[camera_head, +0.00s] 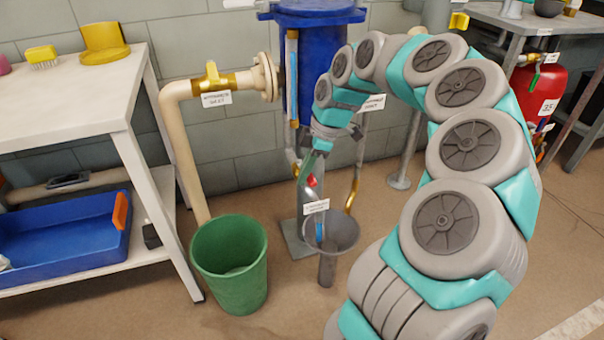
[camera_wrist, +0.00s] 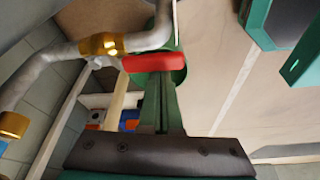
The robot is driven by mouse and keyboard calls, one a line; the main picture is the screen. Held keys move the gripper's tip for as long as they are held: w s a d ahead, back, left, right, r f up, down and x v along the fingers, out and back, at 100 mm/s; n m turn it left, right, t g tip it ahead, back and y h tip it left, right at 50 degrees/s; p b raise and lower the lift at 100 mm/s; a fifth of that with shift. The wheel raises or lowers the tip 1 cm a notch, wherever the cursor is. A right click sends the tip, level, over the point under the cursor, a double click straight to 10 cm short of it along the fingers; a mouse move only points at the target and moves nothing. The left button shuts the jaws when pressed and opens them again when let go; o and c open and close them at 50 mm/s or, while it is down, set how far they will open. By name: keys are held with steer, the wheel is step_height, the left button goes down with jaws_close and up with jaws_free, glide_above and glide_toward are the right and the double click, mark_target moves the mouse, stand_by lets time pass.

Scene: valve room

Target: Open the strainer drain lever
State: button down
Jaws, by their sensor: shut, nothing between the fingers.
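The strainer drain lever is a small red handle (camera_head: 311,181) on a pipe below the blue strainer (camera_head: 322,90). It shows larger in the wrist view (camera_wrist: 153,63), lying across the picture next to a brass valve body (camera_wrist: 102,44) on a bent grey pipe. My gripper (camera_head: 306,172) points down at the lever from above, its fingers shut and empty. In the wrist view the dark green fingers (camera_wrist: 161,88) reach up to the lever's near side. I cannot tell whether they touch it. A white label (camera_head: 316,206) hangs just below.
A grey funnel (camera_head: 343,232) stands under the drain. A green bucket (camera_head: 230,265) is on the floor to its left. A yellow-handled valve (camera_head: 212,77) sits on the cream pipe (camera_head: 180,130). A white bench (camera_head: 70,85) with a blue tray (camera_head: 65,240) is at left.

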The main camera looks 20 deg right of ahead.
steer(key=shift+d, duration=0.1)
stand_by(0.3)
step_height(320, 180, up, 10)
steer(key=shift+a+f, duration=0.25)
steer(key=shift+a, duration=0.15)
stand_by(0.5)
stand_by(0.3)
steer(key=s+a+r+m+g+h+p, duration=0.1)
steer(key=s+a+m, duration=0.2)
steer(key=s+a, duration=0.35)
steer(key=s+a+r+m+h+p, duration=0.15)
steer(key=s+a, duration=0.25)
steer(key=s, duration=0.5)
steer(key=s+d+f+m+g+p, duration=0.1)
steer(key=s+f+m, duration=0.2)
steer(key=s+m, duration=0.2)
steer(key=s+d+f+m+h+p, duration=0.1)
steer(key=s+f+m, duration=0.3)
steer(key=s, duration=0.8)
steer(key=shift+s+m+g, duration=0.3)
steer(key=shift+m+g, duration=0.1)
steer(key=shift+m, duration=0.25)
